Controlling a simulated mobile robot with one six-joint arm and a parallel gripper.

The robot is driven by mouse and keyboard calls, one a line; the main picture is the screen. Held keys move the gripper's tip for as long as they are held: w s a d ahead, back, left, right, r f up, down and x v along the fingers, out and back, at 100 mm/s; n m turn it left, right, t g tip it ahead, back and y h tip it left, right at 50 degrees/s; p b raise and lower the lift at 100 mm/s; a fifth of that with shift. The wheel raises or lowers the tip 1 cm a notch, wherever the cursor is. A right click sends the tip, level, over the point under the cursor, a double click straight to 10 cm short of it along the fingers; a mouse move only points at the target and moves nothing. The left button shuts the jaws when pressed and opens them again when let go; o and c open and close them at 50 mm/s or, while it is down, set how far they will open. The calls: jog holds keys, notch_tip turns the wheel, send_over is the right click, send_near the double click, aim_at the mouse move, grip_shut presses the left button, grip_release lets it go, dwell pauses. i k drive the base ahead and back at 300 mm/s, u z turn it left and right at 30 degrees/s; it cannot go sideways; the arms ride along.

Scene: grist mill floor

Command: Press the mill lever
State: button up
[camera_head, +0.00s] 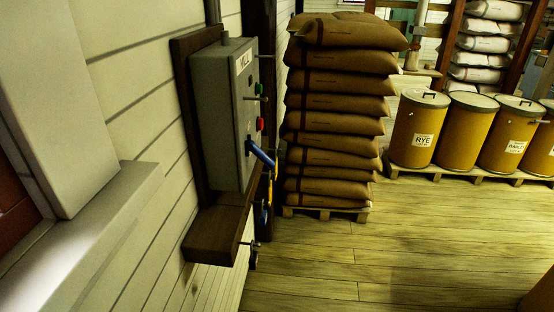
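A grey control box (222,120) labelled "MILL" is fixed to a dark wooden backboard (190,130) on the left wall. I see it at a steep angle from the side. A lever with a blue handle (262,154) sticks out low on its front, tilted down to the right. A green button (258,88) and a red button (260,124) sit above the lever. My gripper is not in view.
A wooden ledge (215,232) juts out below the box. A tall stack of brown sacks (335,120) stands on a pallet just behind. Several lidded drums (418,130) stand at the right. The plank floor (400,250) is clear in front.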

aim_at(259, 152)
jog(key=z, duration=0.1)
jog(key=k, duration=1.25)
jog(key=u, duration=0.65)
jog(key=i, duration=0.95)
jog(key=z, duration=0.15)
